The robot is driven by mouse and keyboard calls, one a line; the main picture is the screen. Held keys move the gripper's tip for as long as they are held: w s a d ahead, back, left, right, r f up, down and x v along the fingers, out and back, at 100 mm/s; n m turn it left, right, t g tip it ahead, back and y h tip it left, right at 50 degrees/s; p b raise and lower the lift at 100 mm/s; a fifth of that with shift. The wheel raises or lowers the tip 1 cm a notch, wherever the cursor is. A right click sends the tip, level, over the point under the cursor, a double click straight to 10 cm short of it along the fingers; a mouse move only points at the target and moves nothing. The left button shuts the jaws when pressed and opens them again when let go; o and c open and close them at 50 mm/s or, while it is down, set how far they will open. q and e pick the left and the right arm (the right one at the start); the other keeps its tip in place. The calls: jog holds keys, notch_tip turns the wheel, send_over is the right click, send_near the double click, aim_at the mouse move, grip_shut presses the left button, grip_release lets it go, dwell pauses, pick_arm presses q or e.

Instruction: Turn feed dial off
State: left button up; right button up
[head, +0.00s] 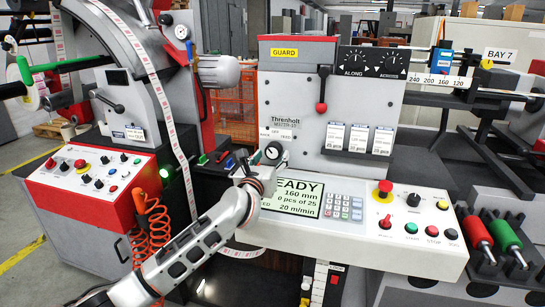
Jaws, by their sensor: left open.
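On the white control panel (345,232) are a black knob (413,199) and a red knob (385,222). Two black dials marked ALONG (355,60) and ACROSS (391,65) sit at the top of the grey machine. My left gripper (271,156) is open at the panel's back left, in front of the machine's lower left face. My right gripper is not in view.
A red emergency button (382,191), a keypad (344,206) and a READY screen (292,198) are on the panel; my left arm passes at the screen's left. A red-topped lever (322,92) sticks out above. A red button box (92,185) stands left.

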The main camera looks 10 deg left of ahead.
pick_arm(q)
jog(key=shift+w, duration=0.75)
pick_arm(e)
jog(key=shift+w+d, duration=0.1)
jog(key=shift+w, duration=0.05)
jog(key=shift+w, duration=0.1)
pick_arm(q)
jog(key=c, duration=1.1)
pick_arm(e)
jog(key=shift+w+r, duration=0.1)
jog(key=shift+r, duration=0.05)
